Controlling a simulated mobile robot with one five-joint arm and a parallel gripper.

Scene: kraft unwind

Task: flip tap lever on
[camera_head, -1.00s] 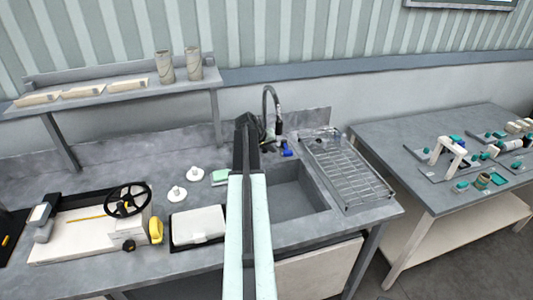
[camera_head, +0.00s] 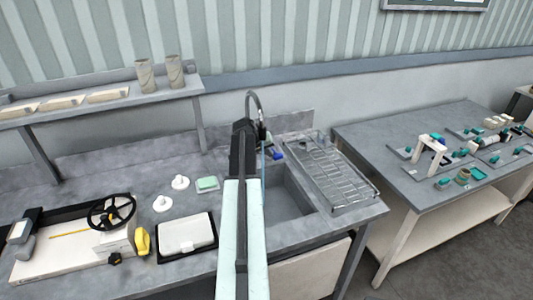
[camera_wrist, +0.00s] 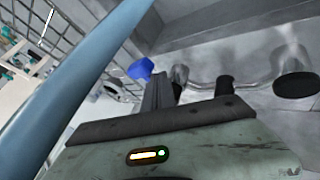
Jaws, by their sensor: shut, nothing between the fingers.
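The tap (camera_head: 253,99) is a dark gooseneck behind the sink (camera_head: 287,195). Its blue lever (camera_head: 277,155) sits low on its right side and also shows in the wrist view (camera_wrist: 141,69). A thin blue column (camera_head: 263,163), which looks like running water, drops from the spout toward the sink. In the wrist view it is a broad blue band (camera_wrist: 75,82) close to the camera. My gripper (camera_wrist: 158,90) is shut and empty, with its dark tips close to the lever; I cannot tell whether they touch. My arm hides part of the tap in the head view.
A wire drying rack (camera_head: 330,172) stands right of the sink. A green sponge on a dish (camera_head: 207,184), two white knobs and a white case (camera_head: 186,233) lie left of my arm. A second table (camera_head: 420,135) stands at right.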

